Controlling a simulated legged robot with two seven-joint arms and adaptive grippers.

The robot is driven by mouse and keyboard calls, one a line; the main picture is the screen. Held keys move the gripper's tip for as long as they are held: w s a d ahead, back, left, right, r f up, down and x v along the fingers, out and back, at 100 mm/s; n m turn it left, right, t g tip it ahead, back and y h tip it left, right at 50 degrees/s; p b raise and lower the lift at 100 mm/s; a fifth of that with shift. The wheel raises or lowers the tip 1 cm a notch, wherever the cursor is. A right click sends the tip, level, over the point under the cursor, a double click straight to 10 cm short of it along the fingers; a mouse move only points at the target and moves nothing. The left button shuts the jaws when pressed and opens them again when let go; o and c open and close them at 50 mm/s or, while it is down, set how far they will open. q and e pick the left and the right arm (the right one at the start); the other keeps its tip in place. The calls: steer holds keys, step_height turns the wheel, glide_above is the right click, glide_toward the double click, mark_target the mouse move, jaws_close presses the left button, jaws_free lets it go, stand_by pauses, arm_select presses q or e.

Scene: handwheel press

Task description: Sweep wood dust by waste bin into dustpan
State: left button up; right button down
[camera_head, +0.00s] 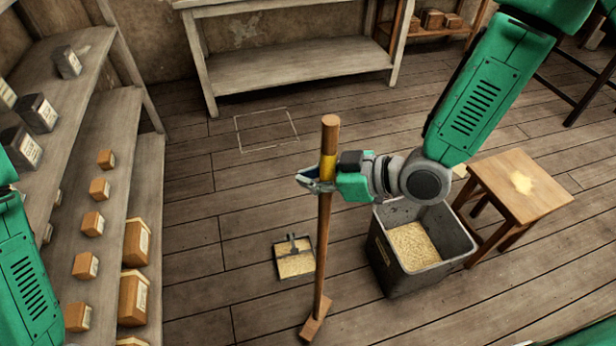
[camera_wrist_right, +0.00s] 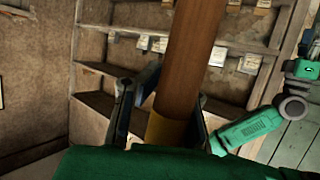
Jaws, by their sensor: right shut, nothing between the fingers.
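A broom (camera_head: 325,225) with a wooden handle and a yellow band stands slightly tilted, its head (camera_head: 315,328) at the floor. My right gripper (camera_head: 316,178) is shut at the yellow band, its fingers beside the handle; the wrist view shows the handle (camera_wrist_right: 190,60) close up there. A dustpan (camera_head: 294,257) with tan dust in it lies on the floor left of the broom. The grey waste bin (camera_head: 395,275) stands right of the broom and holds wood dust (camera_head: 412,247). A small pale patch (camera_head: 459,171) shows behind the bin, partly hidden.
A small wooden table (camera_head: 490,185) with a pale dust patch (camera_head: 521,182) stands right of the bin. Shelves (camera_head: 85,160) with boxes line the left side. A workbench (camera_head: 290,65) stands at the back. A thin outlined rectangle (camera_head: 266,130) marks clear floor.

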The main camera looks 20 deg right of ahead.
steer(key=shift+r, duration=0.15)
steer(key=shift+r+p, duration=2.4)
steer(key=shift+r, duration=0.45)
steer(key=shift+r, duration=0.1)
step_height(320, 180, up, 3)
steer(key=shift+f+p, duration=0.1)
steer(key=shift+p, duration=1.1)
